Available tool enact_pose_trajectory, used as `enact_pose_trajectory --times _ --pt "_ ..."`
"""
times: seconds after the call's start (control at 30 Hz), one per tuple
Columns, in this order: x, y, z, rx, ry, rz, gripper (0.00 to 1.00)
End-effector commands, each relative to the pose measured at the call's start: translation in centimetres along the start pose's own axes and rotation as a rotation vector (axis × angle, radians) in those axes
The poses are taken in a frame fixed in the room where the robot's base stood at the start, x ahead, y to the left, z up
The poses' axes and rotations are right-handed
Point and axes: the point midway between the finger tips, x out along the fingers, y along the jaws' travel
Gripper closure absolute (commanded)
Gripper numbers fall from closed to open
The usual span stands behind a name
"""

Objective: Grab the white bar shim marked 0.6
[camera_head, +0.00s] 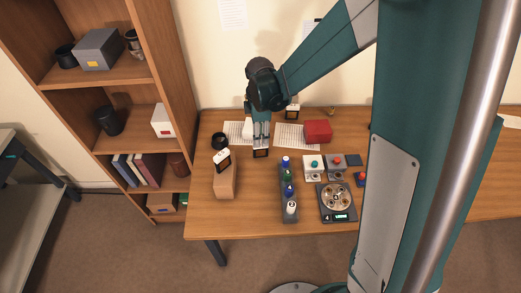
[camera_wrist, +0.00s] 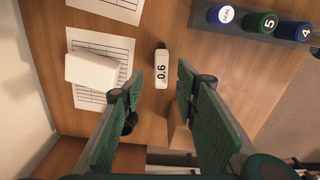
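The white bar shim marked 0.6 (camera_wrist: 161,72) lies on the wooden table in the wrist view, with a grey or dark end at its top. My gripper (camera_wrist: 160,80) is open, with its two green-padded fingers apart on the left and right of the shim as seen from above. Nothing is held between them, and I cannot tell how far above the shim the fingertips are. In the head view my gripper (camera_head: 261,143) points down over the table's back left part, and the shim cannot be made out clearly beneath it.
A white box (camera_wrist: 92,71) rests on printed sheets left of the shim in the wrist view. In the head view, a brown block (camera_head: 226,182), a black cup (camera_head: 219,141), a rack of coloured bottles (camera_head: 289,209) and a red box (camera_head: 318,131) stand around my gripper.

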Motion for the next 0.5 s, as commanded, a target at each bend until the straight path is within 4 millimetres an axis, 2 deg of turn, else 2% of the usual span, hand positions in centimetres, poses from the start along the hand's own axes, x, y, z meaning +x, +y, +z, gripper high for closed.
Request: enact_pose_trajectory --times 0.27,0.5 --pt "0.3 0.0 0.0 0.001 0.0 0.0 0.7" --pt "2.0 0.0 0.0 0.002 0.0 0.001 0.7"
